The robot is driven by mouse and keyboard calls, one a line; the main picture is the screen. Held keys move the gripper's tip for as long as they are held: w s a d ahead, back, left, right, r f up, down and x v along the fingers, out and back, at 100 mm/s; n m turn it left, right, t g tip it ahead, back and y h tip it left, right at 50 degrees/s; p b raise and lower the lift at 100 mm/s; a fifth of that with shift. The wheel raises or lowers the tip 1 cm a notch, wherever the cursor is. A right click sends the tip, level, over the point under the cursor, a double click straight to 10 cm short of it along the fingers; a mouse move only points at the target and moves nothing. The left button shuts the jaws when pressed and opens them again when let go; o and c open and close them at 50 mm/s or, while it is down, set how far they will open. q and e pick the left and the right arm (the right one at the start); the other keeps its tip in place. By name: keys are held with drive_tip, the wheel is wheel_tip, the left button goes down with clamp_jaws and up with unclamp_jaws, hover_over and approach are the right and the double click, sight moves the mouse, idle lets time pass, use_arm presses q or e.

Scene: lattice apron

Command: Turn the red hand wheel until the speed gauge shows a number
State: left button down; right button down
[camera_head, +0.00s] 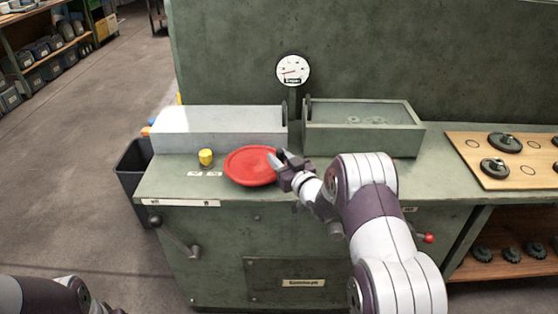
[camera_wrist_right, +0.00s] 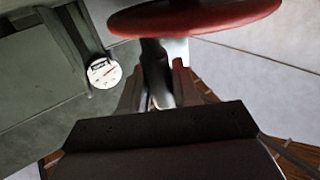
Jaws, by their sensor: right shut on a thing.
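The red hand wheel (camera_head: 250,166) lies flat at the front of the green machine's top. Its red rim also fills the top of the right wrist view (camera_wrist_right: 195,18). My right gripper (camera_head: 281,160) is at the wheel's right edge, shut on a part of it. In the right wrist view a grey post stands between the fingers (camera_wrist_right: 157,88) under the rim. The round white speed gauge (camera_head: 293,70) stands on a post behind the wheel, its red needle pointing left; its numbers are too small to read. It also shows in the right wrist view (camera_wrist_right: 104,72). My left gripper is out of view.
A yellow knob (camera_head: 206,157) is left of the wheel. A grey cover (camera_head: 215,120) and an open green box (camera_head: 362,140) stand behind. A wooden board (camera_head: 510,172) with dark gears is at the right. A crank lever (camera_head: 178,238) sticks out at the front left.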

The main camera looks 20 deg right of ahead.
drive_tip(key=shift+r, duration=0.1)
drive_tip(key=c, duration=1)
unclamp_jaws()
drive_tip(key=shift+d, duration=0.1)
drive_tip(key=shift+o, duration=0.2)
drive_tip(key=v, duration=1.2)
drive_tip(key=shift+s, duration=0.35)
